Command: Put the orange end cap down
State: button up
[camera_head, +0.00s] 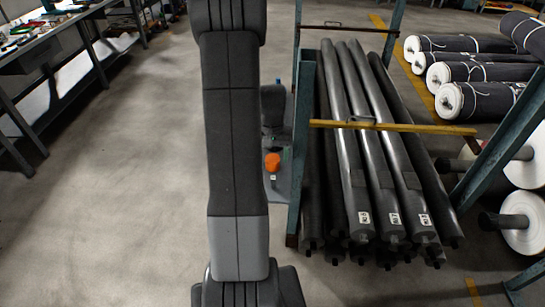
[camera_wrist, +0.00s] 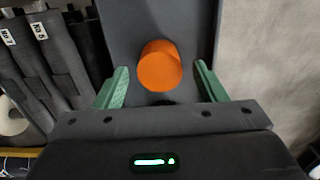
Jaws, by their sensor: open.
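The orange end cap (camera_wrist: 160,66) shows in the wrist view as a round orange piece over a dark grey flat surface (camera_wrist: 198,22). My gripper (camera_wrist: 161,70) has its two green fingers spread, one on each side of the cap, with a gap on both sides. In the head view the cap (camera_head: 272,162) is a small orange spot just right of my arm, over a narrow grey surface (camera_head: 281,190). My arm hides part of that area. I cannot tell whether the cap's underside fully touches the surface.
A teal rack (camera_head: 306,150) with a yellow bar (camera_head: 395,127) holds several long dark rolls (camera_head: 358,150) close on the right. White-cored rolls (camera_head: 470,100) lie farther right. A workbench (camera_head: 45,45) stands at the upper left. The floor (camera_head: 110,210) on the left is clear.

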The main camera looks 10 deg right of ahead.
aim_at(272, 158)
notch_tip(272, 158, up, 11)
dwell(0.3)
